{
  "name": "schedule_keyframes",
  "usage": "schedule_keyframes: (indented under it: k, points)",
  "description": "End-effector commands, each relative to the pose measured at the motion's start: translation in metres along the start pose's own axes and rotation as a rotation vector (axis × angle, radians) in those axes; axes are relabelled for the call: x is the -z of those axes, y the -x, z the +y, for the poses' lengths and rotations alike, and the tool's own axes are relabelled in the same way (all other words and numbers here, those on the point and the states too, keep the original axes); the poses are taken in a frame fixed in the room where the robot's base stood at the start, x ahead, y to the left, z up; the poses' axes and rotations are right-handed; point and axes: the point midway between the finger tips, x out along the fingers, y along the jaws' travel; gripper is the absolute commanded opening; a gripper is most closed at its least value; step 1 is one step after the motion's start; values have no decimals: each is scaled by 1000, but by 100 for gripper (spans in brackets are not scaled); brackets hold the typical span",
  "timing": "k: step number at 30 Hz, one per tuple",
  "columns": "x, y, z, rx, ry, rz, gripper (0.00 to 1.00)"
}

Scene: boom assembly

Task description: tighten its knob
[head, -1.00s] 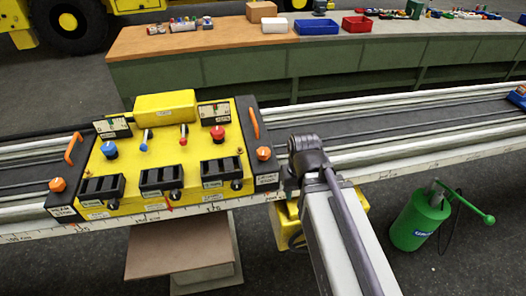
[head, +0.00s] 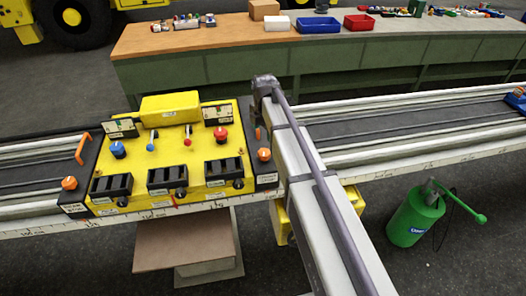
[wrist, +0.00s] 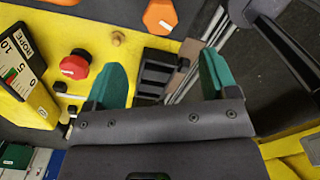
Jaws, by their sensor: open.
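Two orange knobs sit on the dark end plates of the yellow control panel (head: 205,160). The right knob (head: 264,154) is just left of my arm in the head view; the left knob (head: 69,183) is at the panel's other end. In the wrist view an orange faceted knob (wrist: 160,15) shows at the top edge, partly cut off. My gripper (wrist: 164,78) has two green fingers, spread apart with nothing held between them. The orange knob lies beyond the fingertips, apart from them. In the head view my arm hides the gripper.
A red knob (wrist: 75,65) and a gauge box (wrist: 22,70) are left of the fingers. Black slotted holders (head: 167,180) line the panel's front. An orange handle (head: 83,148) rises at its left end. A green canister (head: 410,220) stands on the floor.

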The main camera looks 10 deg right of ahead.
Motion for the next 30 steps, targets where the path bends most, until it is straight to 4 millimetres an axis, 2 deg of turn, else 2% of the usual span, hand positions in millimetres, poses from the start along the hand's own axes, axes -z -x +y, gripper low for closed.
schedule_keyframes:
  k: [5,12,15,18,26,30]
  points:
    - [0,-29,0,0,-2,0,79]
    - [0,-88,0,0,-3,0,79]
    - [0,-104,0,0,-3,0,79]
    - [0,-109,0,0,-4,0,79]
    - [0,-106,0,0,-4,0,78]
    - [0,-106,0,0,-4,0,65]
